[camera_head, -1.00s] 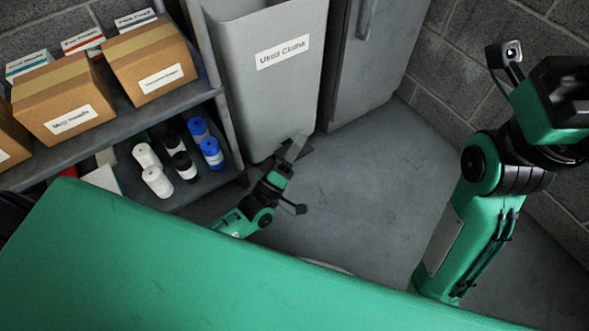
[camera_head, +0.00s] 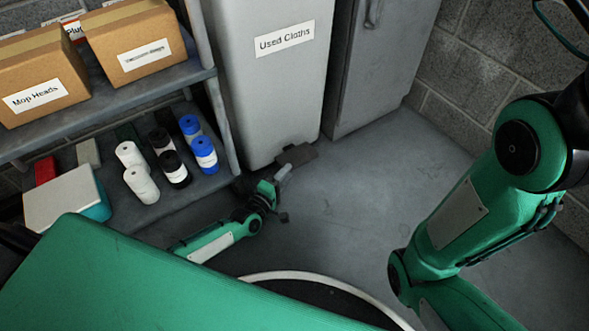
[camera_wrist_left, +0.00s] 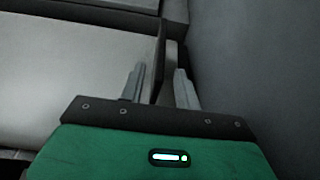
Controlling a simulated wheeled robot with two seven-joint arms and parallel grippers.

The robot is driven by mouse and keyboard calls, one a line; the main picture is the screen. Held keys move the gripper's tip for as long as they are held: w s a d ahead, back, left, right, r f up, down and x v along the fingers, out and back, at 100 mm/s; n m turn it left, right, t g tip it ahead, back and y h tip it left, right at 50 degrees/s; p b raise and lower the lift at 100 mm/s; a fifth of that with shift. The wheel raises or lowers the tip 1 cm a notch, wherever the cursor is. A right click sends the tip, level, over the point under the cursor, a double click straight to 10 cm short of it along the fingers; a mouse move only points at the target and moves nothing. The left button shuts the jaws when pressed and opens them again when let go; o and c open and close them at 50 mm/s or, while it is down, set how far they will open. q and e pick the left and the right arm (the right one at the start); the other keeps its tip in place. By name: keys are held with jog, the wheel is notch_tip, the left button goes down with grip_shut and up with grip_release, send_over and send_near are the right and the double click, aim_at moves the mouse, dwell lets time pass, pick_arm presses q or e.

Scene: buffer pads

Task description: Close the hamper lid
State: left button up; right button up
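The hamper is a tall light grey bin (camera_head: 262,85) labelled "Used Cloths", standing on the floor in the head view. Its top and lid are outside the frame. A dark flat pedal-like piece (camera_head: 297,154) sticks out at its foot. My left gripper (camera_head: 283,175) is low by the hamper's front foot, close to that piece; I cannot tell whether they touch. In the left wrist view its two fingers (camera_wrist_left: 160,84) stand apart, with a pale surface to the left and a dark edge behind them. My right gripper is out of view; only its arm shows on the right.
A grey cabinet (camera_head: 378,65) stands right of the hamper. A shelf (camera_head: 190,84) on the left holds cardboard boxes (camera_head: 137,45), white rolls (camera_head: 140,183), dark rolls and blue rolls (camera_head: 204,152). The grey floor (camera_head: 350,200) in front of the cabinet is clear.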

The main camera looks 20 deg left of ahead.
aim_at(295, 163)
pick_arm(q)
jog(key=shift+b+x, duration=1.05)
jog(key=shift+x, duration=1.65)
grip_shut()
